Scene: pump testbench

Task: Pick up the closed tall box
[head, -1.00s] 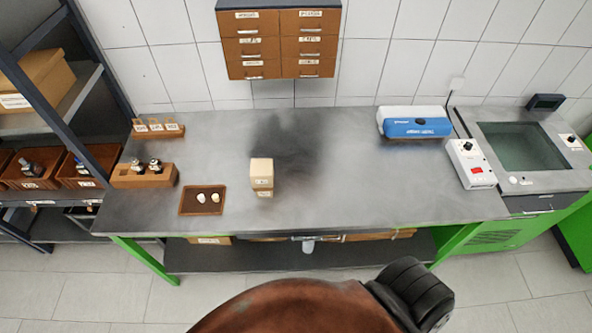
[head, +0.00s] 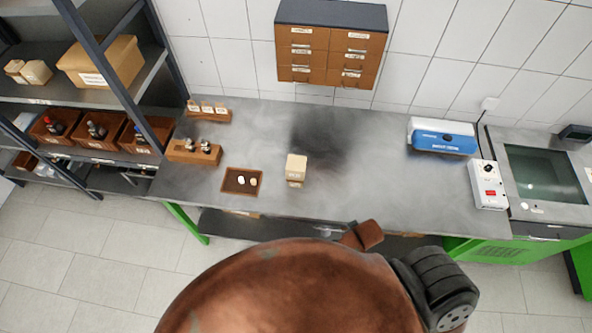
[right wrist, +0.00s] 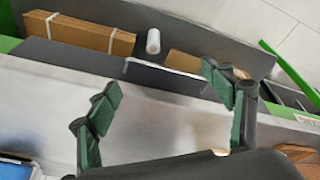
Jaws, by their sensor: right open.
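The tall box (head: 296,168) is cream-coloured and stands upright on the grey bench, right of the small brown tray. Its top looks closed. My right gripper (right wrist: 165,96) shows in the right wrist view with its two green-padded fingers spread wide and nothing between them. It is over the front part of the bench, with the lower shelf beyond. I cannot clearly make out the box in the right wrist view. My left gripper is not in view.
A wooden holder (head: 181,152) with bottles stands farther left. A blue and white device (head: 441,140) and a white control box (head: 488,184) are at the right. The bench between is clear.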

